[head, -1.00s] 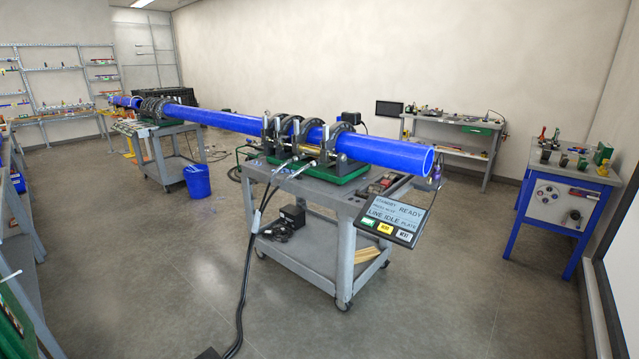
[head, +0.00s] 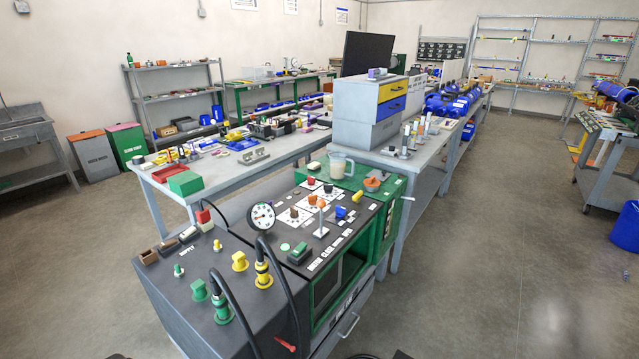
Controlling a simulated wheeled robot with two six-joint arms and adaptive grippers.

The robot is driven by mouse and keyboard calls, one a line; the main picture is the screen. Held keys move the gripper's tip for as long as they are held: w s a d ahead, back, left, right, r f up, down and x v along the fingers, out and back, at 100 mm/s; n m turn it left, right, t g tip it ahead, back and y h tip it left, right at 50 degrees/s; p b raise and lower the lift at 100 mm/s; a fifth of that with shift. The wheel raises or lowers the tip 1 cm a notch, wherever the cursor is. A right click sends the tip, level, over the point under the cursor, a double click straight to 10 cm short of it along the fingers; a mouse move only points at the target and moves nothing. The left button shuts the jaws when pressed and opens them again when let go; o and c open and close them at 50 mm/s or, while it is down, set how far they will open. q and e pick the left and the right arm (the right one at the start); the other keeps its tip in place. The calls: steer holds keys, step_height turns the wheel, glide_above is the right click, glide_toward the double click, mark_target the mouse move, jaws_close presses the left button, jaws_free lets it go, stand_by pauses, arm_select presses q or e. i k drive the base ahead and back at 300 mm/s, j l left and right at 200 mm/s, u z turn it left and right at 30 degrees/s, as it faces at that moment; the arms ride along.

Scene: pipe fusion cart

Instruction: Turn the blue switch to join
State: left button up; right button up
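A dark sloped control panel (head: 325,235) on a green-framed console stands in the near middle of the head view. The switch's pointing direction is too small to tell. White labels (head: 330,250) run along the panel's front edge; I cannot read them surely. Neither gripper shows, and nothing touches the switch.
A pressure gauge (head: 262,216), a white-topped post (head: 321,219) and orange knobs stand near the switch. Black hoses (head: 281,280) rise at the console's front left. A clear jug (head: 341,165) stands behind. Open floor lies to the right, with a blue bucket (head: 626,226).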

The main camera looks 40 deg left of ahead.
mark_target(341, 210)
steer(key=i+u, duration=0.25)
steer(key=u, duration=0.2)
steer(key=i+l+u, duration=0.2)
steer(key=u, duration=0.25)
steer(key=i+l+u, duration=0.15)
steer(key=u, duration=0.25)
steer(key=i+l+u, duration=0.15)
steer(key=l+u, duration=0.3)
steer(key=i+l+u, duration=0.1)
steer(key=u, duration=0.35)
steer(key=l+u, duration=0.6)
steer(key=l, duration=0.25)
steer(key=i, duration=0.05)
